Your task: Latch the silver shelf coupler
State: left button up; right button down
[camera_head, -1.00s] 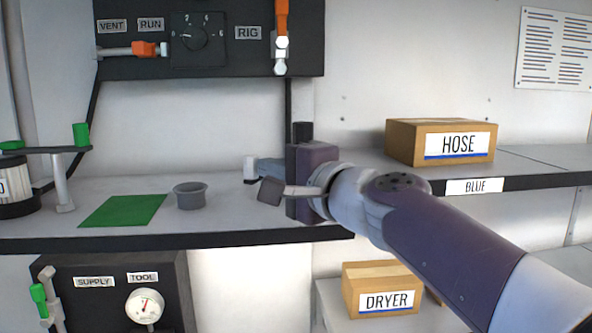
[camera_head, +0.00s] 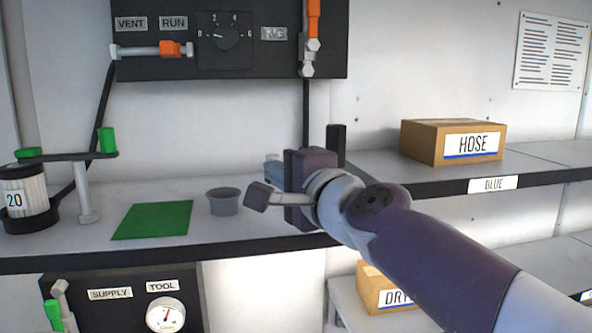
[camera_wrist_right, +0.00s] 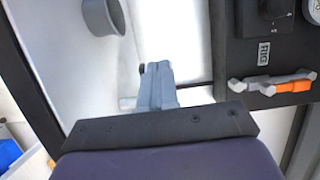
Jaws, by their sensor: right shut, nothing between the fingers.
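The silver shelf coupler is mostly hidden behind my right gripper (camera_head: 272,170) in the head view; a small pale end (camera_head: 271,156) shows just above the fingers. In the right wrist view a pale bar, which looks like the coupler (camera_wrist_right: 196,96), passes behind the fingers and shows on both sides of them. My right gripper (camera_wrist_right: 157,82) is shut and empty there, its fingers together over the bar. I cannot tell whether they touch it. The coupler's latch position is hidden. My left gripper is not in view.
A grey cup (camera_head: 223,202) stands left of the gripper, beside a green mat (camera_head: 152,220). A black post (camera_head: 336,146) rises behind the gripper. The dark panel (camera_head: 270,62) with orange-sleeved couplers hangs above. A HOSE box (camera_head: 428,144) sits on the right shelf.

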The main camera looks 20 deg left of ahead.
jog(key=shift+w+a, duration=0.15)
jog(key=shift+a, duration=0.6)
jog(key=shift+w+d, duration=0.1)
dwell(0.3)
